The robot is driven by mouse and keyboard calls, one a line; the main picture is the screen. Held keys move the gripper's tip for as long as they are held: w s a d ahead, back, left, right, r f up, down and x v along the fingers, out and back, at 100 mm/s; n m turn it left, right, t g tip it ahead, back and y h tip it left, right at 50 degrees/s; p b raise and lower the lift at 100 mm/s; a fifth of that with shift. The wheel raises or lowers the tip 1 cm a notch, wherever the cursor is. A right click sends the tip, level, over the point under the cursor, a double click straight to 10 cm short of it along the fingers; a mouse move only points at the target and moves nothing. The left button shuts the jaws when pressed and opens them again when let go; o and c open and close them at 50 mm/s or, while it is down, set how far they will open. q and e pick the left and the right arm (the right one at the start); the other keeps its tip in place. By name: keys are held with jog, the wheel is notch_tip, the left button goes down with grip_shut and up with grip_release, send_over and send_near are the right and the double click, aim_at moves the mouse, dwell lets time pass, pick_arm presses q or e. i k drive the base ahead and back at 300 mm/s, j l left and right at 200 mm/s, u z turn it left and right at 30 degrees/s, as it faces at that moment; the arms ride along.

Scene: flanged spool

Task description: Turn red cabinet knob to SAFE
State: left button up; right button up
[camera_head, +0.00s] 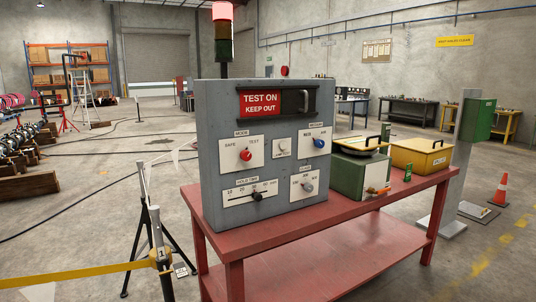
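The grey cabinet (208,150) stands upright on a red table in the middle of the head view. Its red knob (246,155) sits on a white plate at the left of the front, with SAFE printed at the plate's upper left and TEST at its upper right. The knob is too small to tell which label it points to. The sign above it (260,103) reads TEST ON KEEP OUT, and the top lamp (222,11) glows red. Neither of my grippers is in view, and nothing covers the knob.
A blue knob (319,142), a grey knob (307,186) and a slider (257,196) share the cabinet front. A green box (350,175) and yellow case (420,156) stand right on the red table (290,235). A yellow tape barrier (80,272) crosses the lower left.

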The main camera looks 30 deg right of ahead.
aim_at(246, 155)
jog(key=i+l+z, duration=0.3)
jog(key=l, duration=0.3)
jog(key=i+l+z, duration=0.35)
jog(key=i+l, duration=0.1)
jog(key=l, duration=0.15)
